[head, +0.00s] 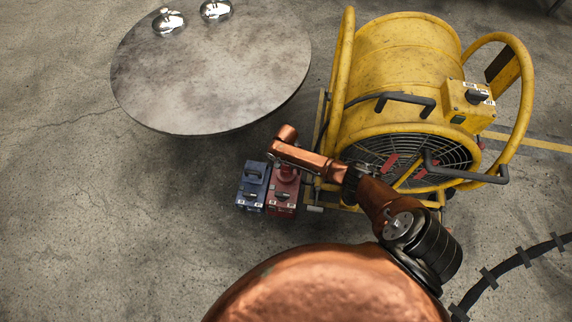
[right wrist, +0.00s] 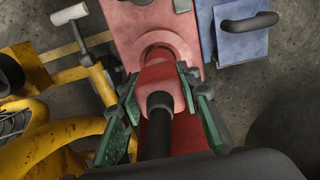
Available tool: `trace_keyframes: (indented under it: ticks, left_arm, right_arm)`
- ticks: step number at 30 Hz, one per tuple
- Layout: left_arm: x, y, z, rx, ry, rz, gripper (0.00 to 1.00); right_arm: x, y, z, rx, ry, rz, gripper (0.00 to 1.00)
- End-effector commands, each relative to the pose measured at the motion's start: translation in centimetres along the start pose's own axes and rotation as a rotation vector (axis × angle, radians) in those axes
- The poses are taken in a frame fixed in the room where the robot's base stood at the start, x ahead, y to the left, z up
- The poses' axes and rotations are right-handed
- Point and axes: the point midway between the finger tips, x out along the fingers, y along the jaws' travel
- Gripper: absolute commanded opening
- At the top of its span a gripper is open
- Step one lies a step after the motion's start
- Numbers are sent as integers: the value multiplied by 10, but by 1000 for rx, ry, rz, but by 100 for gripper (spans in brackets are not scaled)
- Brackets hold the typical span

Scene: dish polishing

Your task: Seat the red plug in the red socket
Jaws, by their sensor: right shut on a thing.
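The red plug (right wrist: 162,77), with a black cable end at its back, is between the green-padded fingers of my right gripper (right wrist: 164,92), which is shut on it. The red socket (right wrist: 153,40) is a round opening in the top of the red box. The front of the plug is lined up with this opening and overlaps it in the right wrist view. I cannot tell how deep it goes. In the head view the red box (head: 283,196) stands on the floor below my copper right arm, which partly hides the plug. My left gripper is not in view.
A blue box (head: 251,187) with a dark handle stands directly left of the red box. A large yellow fan (head: 395,75) stands close on the right. A round table (head: 210,85) with shiny metal domes is behind. The floor at left is clear.

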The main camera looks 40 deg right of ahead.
Motion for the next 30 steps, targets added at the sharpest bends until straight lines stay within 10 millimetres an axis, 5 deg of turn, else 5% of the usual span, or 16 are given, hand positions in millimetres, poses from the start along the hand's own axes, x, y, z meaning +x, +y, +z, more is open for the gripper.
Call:
trace_keyframes:
  ticks: [30]
  left_arm:
    - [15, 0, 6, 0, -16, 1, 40]
  right_arm:
    - [25, -1, 0, 0, -1, -1, 0]
